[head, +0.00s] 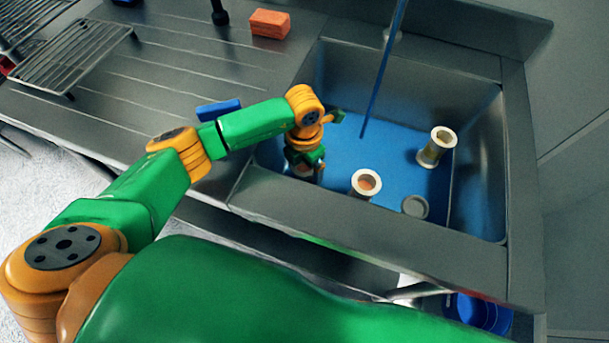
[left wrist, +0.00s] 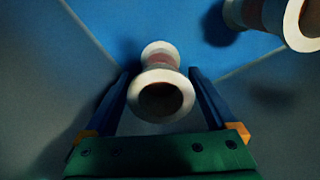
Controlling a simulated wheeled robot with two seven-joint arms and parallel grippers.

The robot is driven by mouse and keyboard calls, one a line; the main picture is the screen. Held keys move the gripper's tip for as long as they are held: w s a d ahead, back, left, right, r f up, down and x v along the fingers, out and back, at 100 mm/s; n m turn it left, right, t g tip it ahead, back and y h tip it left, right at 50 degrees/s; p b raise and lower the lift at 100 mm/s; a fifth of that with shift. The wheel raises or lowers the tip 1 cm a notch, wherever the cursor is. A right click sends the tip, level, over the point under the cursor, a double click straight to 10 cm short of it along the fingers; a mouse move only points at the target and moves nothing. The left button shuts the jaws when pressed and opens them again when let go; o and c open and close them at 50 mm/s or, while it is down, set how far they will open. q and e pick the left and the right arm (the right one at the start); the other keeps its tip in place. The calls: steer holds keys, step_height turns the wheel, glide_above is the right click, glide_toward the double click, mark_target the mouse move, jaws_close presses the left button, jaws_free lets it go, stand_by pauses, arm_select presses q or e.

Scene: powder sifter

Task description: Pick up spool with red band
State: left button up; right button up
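In the left wrist view, a white spool (left wrist: 160,102) with a dull reddish band stands between the two fingers of my left gripper (left wrist: 160,76). The fingers are apart, one on each side of the spool, with gaps visible. In the head view my left gripper (head: 306,170) reaches down into the left front corner of the sink and mostly hides this spool. A second spool, with a reddish band, shows in part at the upper right of the wrist view (left wrist: 290,22). My right gripper is not in view.
The sink (head: 480,88) has a blue floor and steep metal walls. It also holds a white spool (head: 366,183), a spool with a yellowish band (head: 438,147) and a grey round piece (head: 415,207). A thin blue rod or stream (head: 380,75) comes down in the middle.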

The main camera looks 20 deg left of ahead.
arm_select(q)
steer(key=shift+r, duration=0.1)
steer(key=c, duration=1.3)
steer(key=shift+o, duration=0.2)
steer(key=shift+t+h, duration=0.3)
steer(key=shift+t, duration=0.1)
steer(key=r+p, duration=0.3)
steer(key=r, duration=0.1)
steer(key=r+p, duration=0.4)
steer(key=d+r+p, duration=0.1)
steer(key=r+p, duration=0.2)
steer(key=r, duration=0.1)
steer(key=shift+w+r, duration=0.2)
steer(key=shift+r, duration=0.05)
steer(key=w+a+r+t+h+p, duration=0.1)
steer(key=w+r+t+h+p, duration=0.15)
steer(key=r, duration=0.45)
steer(key=w+r+t+h+p, duration=0.2)
steer(key=w+r+t+p, duration=0.15)
steer(key=r, duration=0.35)
steer(key=w+d+f+b, duration=0.2)
steer(key=w+d+b, duration=0.4)
steer(key=w+d, duration=0.3)
steer(key=shift+w+f+g+b, duration=0.25)
steer(key=shift+w+g+b, duration=0.05)
steer(key=shift+w, duration=0.45)
